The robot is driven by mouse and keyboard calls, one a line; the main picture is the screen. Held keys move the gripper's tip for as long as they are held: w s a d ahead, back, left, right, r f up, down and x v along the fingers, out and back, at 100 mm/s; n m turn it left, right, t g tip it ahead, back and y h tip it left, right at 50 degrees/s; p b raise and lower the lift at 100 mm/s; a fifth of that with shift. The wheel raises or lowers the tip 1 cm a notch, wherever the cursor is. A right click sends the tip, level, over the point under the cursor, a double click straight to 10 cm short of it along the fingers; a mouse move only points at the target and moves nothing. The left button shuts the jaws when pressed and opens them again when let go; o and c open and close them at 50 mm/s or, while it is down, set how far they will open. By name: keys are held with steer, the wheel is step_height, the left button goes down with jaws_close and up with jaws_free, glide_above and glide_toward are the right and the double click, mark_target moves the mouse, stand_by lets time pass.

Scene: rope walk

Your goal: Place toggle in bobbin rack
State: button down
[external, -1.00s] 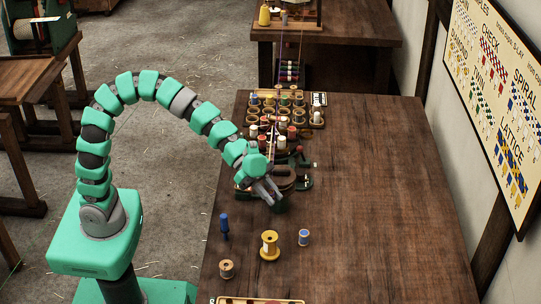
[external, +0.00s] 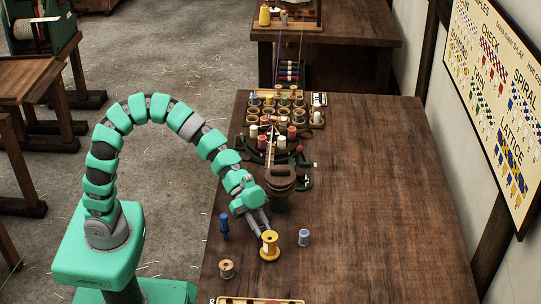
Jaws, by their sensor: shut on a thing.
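My gripper (external: 264,230) points down at the near left part of the table, right at the top of a yellow spool (external: 270,246) in the external view. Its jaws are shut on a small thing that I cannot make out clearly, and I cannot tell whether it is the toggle. I cannot tell whether the fingers touch the yellow spool. A rack with several bobbins (external: 250,112) stands at the far left of the table. No other toggle can be told apart in this view.
A blue upright piece (external: 224,226), a small wooden spool (external: 226,269) and a blue-wound spool (external: 304,237) stand around my gripper. A dark brown and green device (external: 281,184) stands behind it. A tray (external: 258,301) is cut off at the bottom. The right of the table (external: 385,200) is clear.

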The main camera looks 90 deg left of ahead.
steer(key=shift+f+b, duration=0.4)
steer(key=shift+f, duration=1.15)
steer(key=shift+s+f+b, duration=0.1)
steer(key=shift+f+b, duration=0.35)
steer(key=shift+b, duration=0.15)
